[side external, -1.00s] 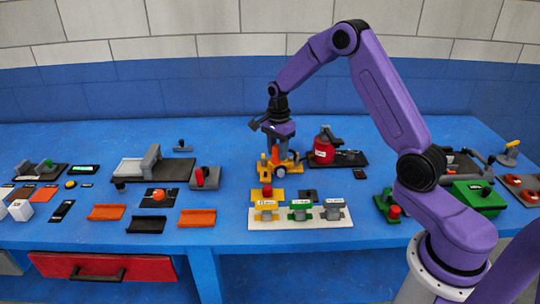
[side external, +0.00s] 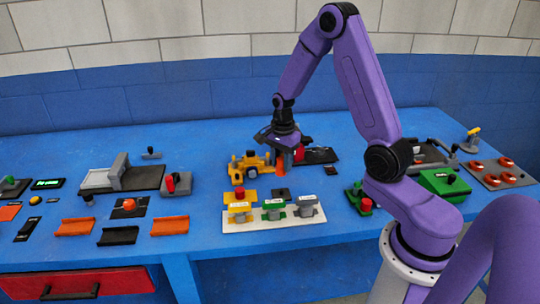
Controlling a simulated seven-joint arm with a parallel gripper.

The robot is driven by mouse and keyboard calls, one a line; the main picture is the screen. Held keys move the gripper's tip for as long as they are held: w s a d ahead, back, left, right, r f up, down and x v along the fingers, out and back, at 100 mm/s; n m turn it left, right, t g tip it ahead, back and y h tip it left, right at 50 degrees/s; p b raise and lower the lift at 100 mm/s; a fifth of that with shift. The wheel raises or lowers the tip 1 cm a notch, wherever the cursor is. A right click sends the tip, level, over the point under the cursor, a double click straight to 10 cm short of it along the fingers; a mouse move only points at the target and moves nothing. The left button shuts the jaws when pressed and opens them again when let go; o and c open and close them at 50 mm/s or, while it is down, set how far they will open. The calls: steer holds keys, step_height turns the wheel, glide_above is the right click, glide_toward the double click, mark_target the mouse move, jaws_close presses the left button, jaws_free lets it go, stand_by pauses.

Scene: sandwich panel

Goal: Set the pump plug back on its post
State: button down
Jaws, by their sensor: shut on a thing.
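My gripper (side external: 283,166) points down at the middle of the table, just right of a yellow wheeled vehicle (side external: 246,168). It is shut on a small orange piece (side external: 281,165), mostly covered by the grey fingers; I cannot tell for certain that this is the pump plug. A white board (side external: 262,225) near the front carries yellow (side external: 239,213), green (side external: 273,210) and grey (side external: 305,206) labelled pieces. The labels are too small to read, so I cannot pick out the pump's post.
A red canister (side external: 299,152) on a dark plate (side external: 322,156) stands just behind and right of my gripper, partly hidden. A yellow block with a red knob (side external: 240,193) and a dark plate (side external: 281,193) lie behind the white board.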

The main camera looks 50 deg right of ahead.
mark_target(282, 174)
steer(key=shift+s+d+f, duration=0.1)
steer(key=shift+d+f, duration=0.05)
steer(key=shift+f, duration=2.45)
steer(key=shift+f, duration=1.55)
stand_by(0.4)
steer(key=shift+c, duration=1.5)
jaws_free()
steer(key=shift+r, duration=0.1)
steer(key=shift+r, duration=3.65)
